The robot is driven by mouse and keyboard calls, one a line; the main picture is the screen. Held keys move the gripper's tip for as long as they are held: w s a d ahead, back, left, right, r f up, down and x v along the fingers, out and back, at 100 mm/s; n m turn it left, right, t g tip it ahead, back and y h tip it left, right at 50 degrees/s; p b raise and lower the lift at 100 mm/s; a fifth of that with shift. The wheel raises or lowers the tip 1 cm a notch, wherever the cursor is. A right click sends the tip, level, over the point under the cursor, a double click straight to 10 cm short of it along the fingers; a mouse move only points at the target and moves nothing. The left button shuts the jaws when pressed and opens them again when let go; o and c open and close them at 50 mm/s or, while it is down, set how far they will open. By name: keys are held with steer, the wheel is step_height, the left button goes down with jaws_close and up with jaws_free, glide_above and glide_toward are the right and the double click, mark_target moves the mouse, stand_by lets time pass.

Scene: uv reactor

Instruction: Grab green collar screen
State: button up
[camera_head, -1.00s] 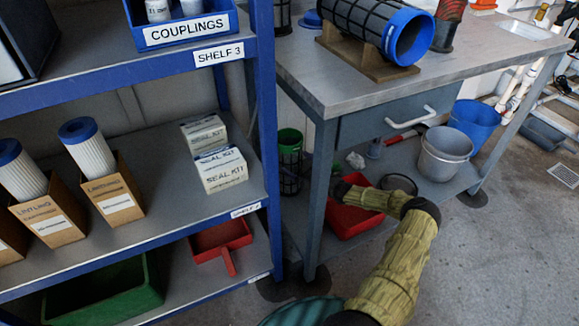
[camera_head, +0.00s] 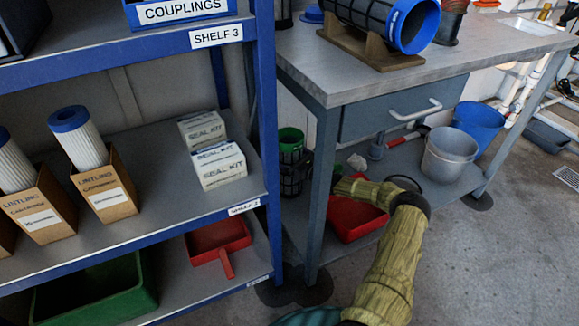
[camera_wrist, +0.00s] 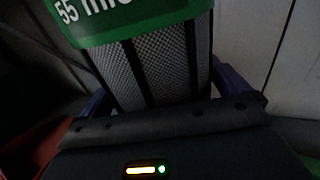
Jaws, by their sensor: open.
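The green collar screen (camera_head: 291,165) stands upright on the lower shelf of the workbench, behind the front left leg. It is a dark mesh cylinder with a green collar at its top. In the wrist view the screen (camera_wrist: 155,62) fills the upper middle, with part of a white label reading "55 mic" on its collar. My gripper (camera_head: 312,168) is at the screen's right side, partly hidden by the bench leg. In the wrist view, purple finger parts show on both sides of the mesh, so the open jaws appear to be around it. Contact cannot be told.
The bench leg (camera_head: 322,195) stands close in front of my gripper. A red tray (camera_head: 355,222) lies below my forearm on the lower shelf (camera_head: 415,180). A grey bucket (camera_head: 446,155) and blue bucket (camera_head: 478,128) stand right. The blue rack post (camera_head: 266,130) is left of the screen.

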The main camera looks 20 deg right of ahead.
steer(key=c, duration=0.9)
steer(key=shift+o, duration=0.2)
steer(key=shift+r, duration=0.15)
step_height(320, 180, up, 12)
steer(key=p, duration=0.7)
steer(key=p+v, duration=0.7)
steer(key=v, duration=1.1)
steer(key=shift+p, duration=0.4)
